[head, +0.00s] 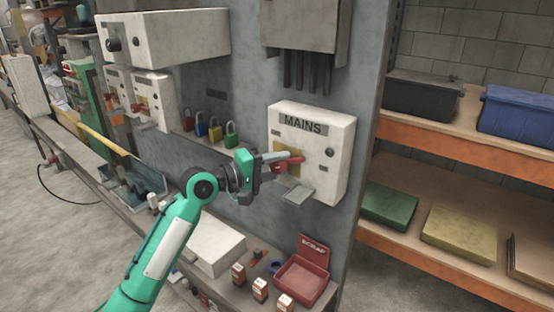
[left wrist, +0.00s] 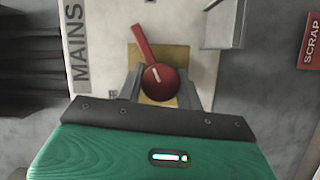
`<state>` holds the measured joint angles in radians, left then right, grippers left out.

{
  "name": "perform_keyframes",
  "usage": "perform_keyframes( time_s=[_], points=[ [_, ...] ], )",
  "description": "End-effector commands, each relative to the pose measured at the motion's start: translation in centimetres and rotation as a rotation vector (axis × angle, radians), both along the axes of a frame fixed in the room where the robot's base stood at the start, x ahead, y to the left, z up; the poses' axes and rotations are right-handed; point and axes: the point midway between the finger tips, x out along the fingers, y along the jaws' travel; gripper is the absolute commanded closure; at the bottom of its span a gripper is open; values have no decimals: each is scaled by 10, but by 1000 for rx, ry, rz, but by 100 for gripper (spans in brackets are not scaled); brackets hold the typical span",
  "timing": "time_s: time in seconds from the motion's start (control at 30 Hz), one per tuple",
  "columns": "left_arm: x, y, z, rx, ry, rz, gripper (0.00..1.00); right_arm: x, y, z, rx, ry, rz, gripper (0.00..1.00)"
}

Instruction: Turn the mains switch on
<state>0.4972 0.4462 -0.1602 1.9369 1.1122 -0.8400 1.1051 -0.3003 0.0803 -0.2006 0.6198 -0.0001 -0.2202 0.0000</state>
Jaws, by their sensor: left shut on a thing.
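The mains switch is a red round knob with a bar-like handle (left wrist: 158,78) on a yellow plate, on the front of a white box labelled MAINS (head: 339,135). My left gripper (head: 286,163) is at the front of the box, shut on the red knob, with one finger on each side. In the left wrist view the handle points up and slightly left, away from the palm. In the head view the gripper partly hides the knob and the yellow plate. My right gripper is not in view.
A grey hasp-like tab (head: 297,196) juts out below the switch. Below are a red SCRAP bin (head: 302,284) and small boxes on a ledge. Orange shelves (head: 430,255) with bins stand at right.

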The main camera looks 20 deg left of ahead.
Motion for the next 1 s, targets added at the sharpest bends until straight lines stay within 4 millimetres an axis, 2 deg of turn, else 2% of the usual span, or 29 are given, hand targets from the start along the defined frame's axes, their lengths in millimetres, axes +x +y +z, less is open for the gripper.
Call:
perform_keyframes(
  time_s=[0.1,0.5,1.0],
  points=[
    [0,0,3,109,-35,-1,87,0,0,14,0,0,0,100],
    [-1,-1,2,394,-138,-3,87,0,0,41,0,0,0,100],
    [-1,-2,-3,522,-182,-5,86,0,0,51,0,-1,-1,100]
  ],
)
